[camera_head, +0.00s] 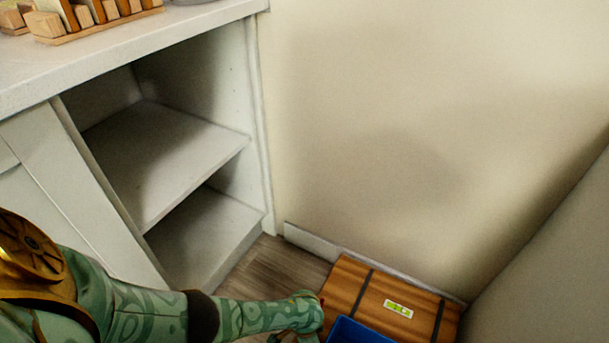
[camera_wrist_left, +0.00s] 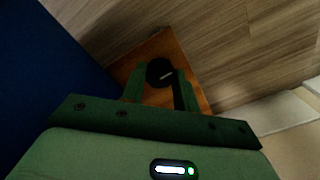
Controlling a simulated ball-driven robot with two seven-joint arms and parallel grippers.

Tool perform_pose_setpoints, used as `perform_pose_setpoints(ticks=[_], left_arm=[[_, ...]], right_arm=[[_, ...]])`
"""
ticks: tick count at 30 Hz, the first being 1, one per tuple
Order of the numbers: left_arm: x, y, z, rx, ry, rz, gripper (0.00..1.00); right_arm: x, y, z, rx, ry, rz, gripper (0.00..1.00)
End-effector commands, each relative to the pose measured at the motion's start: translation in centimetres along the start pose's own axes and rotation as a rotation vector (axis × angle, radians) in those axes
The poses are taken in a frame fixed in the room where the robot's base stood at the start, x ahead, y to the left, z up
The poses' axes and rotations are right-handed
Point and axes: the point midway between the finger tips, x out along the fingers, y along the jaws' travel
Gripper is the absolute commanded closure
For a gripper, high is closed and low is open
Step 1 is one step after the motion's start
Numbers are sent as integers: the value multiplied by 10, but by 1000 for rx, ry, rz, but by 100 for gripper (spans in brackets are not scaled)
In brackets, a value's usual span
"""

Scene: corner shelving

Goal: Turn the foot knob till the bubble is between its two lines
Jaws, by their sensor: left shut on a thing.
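A wooden box (camera_head: 352,287) with two dark bands stands on the floor against the wall. On its top is a white-framed green level vial (camera_head: 398,308). The vial is too small to tell exactly where its bubble lies against the lines. In the left wrist view, the black foot knob (camera_wrist_left: 159,70) with a white pointer line sits at the orange wood (camera_wrist_left: 150,46). My left gripper (camera_wrist_left: 160,82) is shut on the knob, one finger on each side. In the head view, my left arm reaches to the box's left edge, and the knob is hidden. My right gripper is not in view.
A blue bin (camera_head: 357,331) is close in front of the box, and its blue side (camera_wrist_left: 45,75) fills the left of the wrist view. A white open shelf unit (camera_head: 165,155) stands at the left. A grey panel (camera_head: 550,260) bounds the right.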

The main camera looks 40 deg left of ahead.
Motion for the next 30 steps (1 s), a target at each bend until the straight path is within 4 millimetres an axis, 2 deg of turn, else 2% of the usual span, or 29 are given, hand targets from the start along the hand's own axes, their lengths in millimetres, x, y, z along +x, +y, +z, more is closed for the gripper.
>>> perform_pose_setpoints(ticks=[8, 30], left_arm=[[0, 0, 0, 194, -1, 0, 92], [1, 0, 1, 896, -2, 1, 92]], right_arm=[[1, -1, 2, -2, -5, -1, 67], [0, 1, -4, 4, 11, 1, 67]])
